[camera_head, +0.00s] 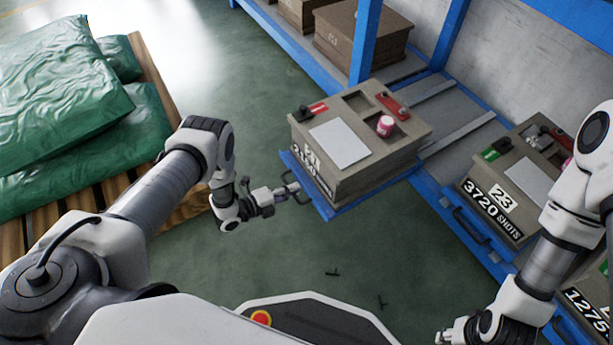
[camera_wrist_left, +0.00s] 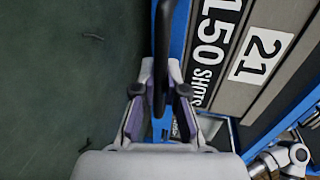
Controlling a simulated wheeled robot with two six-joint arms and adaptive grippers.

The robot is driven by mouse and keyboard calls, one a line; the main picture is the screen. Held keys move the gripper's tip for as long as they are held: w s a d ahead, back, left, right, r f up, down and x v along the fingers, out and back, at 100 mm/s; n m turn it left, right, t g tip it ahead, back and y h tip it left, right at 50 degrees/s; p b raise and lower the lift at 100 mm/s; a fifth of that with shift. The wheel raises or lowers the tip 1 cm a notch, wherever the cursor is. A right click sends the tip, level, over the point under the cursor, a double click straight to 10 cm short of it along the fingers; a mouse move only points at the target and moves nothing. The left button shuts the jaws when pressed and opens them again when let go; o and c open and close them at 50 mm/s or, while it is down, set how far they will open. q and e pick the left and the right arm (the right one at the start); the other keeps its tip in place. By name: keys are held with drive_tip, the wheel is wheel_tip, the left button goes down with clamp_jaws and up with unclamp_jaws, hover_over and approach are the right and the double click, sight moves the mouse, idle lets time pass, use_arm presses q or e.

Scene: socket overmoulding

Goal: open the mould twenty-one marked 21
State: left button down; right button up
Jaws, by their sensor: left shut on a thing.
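Mould 21 (camera_head: 385,163) is a grey-brown block on a blue tray (camera_head: 352,207), which sticks out from the blue rack. Its top has a pale plate, a red tag, a red strip, a black knob and a pink-red pot. Its "21" label (camera_wrist_left: 262,56) reads clearly in the left wrist view. My left gripper (camera_head: 291,194) is shut on the tray's dark handle (camera_wrist_left: 163,45), at the tray's front. The mould looks closed. My right gripper (camera_head: 446,338) is low at the right, partly cut off by the bottom edge; its jaws are unclear.
Brown boxes (camera_head: 362,42) are at the back. Green sacks (camera_head: 60,95) lie on a pallet at left. Small dark bits (camera_head: 332,272) lie on the open floor.

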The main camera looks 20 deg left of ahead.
use_arm(q)
drive_tip(key=f+p+v, duration=0.1)
drive_tip(key=p+v, duration=0.1)
drive_tip(key=v, duration=0.5)
drive_tip(key=shift+s+a+f, duration=0.3)
drive_tip(key=shift+s, duration=0.1)
drive_tip(key=c, duration=1.2)
unclamp_jaws()
drive_tip(key=v, duration=1.2)
